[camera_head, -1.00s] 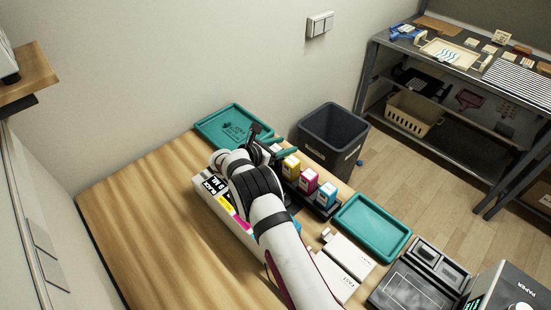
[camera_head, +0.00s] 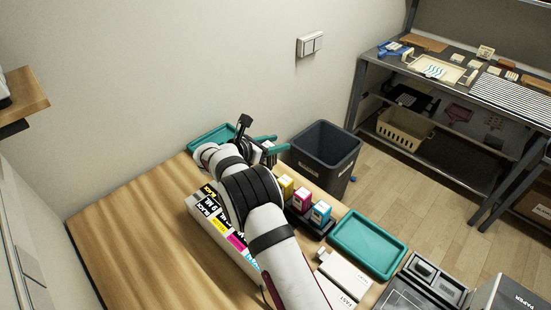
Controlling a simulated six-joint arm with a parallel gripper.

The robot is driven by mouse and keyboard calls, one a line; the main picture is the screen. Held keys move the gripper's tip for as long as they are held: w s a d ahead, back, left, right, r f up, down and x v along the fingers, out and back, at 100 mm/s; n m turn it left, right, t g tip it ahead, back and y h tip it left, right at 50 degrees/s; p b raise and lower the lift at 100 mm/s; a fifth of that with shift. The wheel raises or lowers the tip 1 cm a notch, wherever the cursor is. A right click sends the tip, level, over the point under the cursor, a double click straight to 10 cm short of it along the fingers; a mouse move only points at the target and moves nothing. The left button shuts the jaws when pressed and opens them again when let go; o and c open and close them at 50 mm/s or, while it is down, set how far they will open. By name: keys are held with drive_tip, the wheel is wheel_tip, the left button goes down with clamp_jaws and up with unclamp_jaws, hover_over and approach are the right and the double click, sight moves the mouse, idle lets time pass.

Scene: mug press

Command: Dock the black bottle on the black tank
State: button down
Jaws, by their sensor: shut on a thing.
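The black tank (camera_head: 208,206), marked with white "BLACK" lettering, is at the back end of the long white tank unit, left of my arm. The bottle is apart from it, to the upper right. My arm hides much of the unit's right side.
Yellow (camera_head: 286,187), magenta (camera_head: 302,199) and cyan (camera_head: 320,213) bottles stand in the dark rack (camera_head: 318,232). A teal tray (camera_head: 368,244) lies right of it, another (camera_head: 203,138) behind my wrist. A dark bin (camera_head: 325,158) stands beyond the table edge. The table's left side is clear.

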drive_tip(key=a+f+v, duration=0.1)
drive_tip(key=v, duration=1.4)
drive_tip(key=shift+s+a+f, duration=0.1)
drive_tip(key=shift+s+f, duration=0.05)
drive_tip(key=shift+f, duration=2.55)
drive_tip(key=shift+f, duration=0.6)
drive_tip(key=c, duration=0.6)
unclamp_jaws()
drive_tip(key=shift+v, duration=5.5)
